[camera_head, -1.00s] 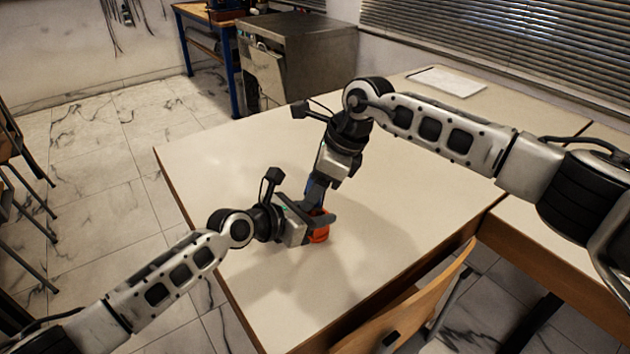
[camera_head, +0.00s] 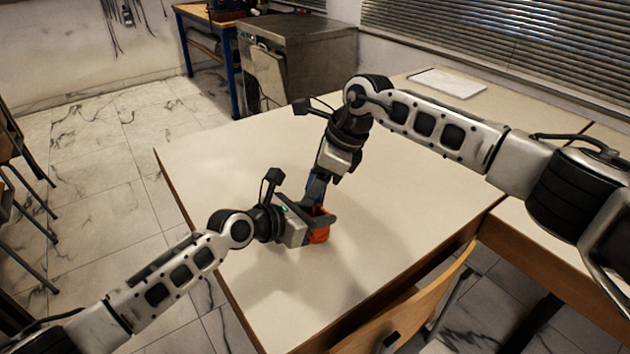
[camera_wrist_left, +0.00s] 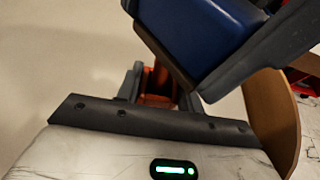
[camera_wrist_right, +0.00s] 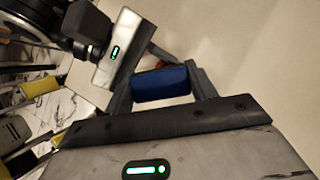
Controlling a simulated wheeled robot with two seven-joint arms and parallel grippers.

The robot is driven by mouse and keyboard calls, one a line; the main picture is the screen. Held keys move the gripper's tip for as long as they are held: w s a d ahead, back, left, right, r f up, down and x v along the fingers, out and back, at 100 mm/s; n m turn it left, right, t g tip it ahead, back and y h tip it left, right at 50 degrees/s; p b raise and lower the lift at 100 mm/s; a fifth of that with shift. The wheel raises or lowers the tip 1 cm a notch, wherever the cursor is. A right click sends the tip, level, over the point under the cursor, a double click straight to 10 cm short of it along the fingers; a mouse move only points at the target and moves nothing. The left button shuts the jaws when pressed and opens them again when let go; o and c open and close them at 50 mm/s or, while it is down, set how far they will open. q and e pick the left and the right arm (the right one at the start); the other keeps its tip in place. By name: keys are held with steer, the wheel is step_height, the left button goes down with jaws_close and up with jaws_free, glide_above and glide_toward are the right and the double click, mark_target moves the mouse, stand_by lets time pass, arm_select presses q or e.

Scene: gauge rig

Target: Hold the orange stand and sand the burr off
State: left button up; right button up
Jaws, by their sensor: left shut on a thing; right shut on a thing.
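The orange stand (camera_head: 320,234) is on the table, partly hidden behind my left gripper (camera_head: 318,220). My left gripper is shut on it; a bit of orange shows between its fingers in the left wrist view (camera_wrist_left: 158,86). My right gripper (camera_head: 314,192) comes down from above and is shut on a blue block (camera_wrist_right: 162,84), also large in the left wrist view (camera_wrist_left: 195,40). The block is right at the top of the stand; whether they touch is hidden. The burr cannot be made out.
The pale table (camera_head: 240,155) is clear around the stand. A white flat panel (camera_head: 447,82) lies at its far right. A wooden chair (camera_head: 410,310) stands at the front edge. A metal cabinet (camera_head: 300,58) is behind the table.

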arm_select(q)
steer(key=shift+w+r, duration=0.1)
steer(key=shift+w, duration=0.05)
arm_select(e)
steer(key=shift+w+d+r, duration=0.15)
steer(key=shift+w+r, duration=0.3)
steer(key=shift+w, duration=0.1)
steer(key=shift+w+d+r, duration=0.1)
steer(key=shift+w+r, duration=0.2)
steer(key=shift+r, duration=0.35)
steer(key=shift+w+a+r, duration=0.1)
steer(key=shift+w+r, duration=0.25)
steer(key=shift+r, duration=0.3)
steer(key=shift+w+d+r, duration=0.1)
steer(key=shift+w+r, duration=0.2)
steer(key=shift+r, duration=0.35)
arm_select(q)
steer(key=o, duration=1.1)
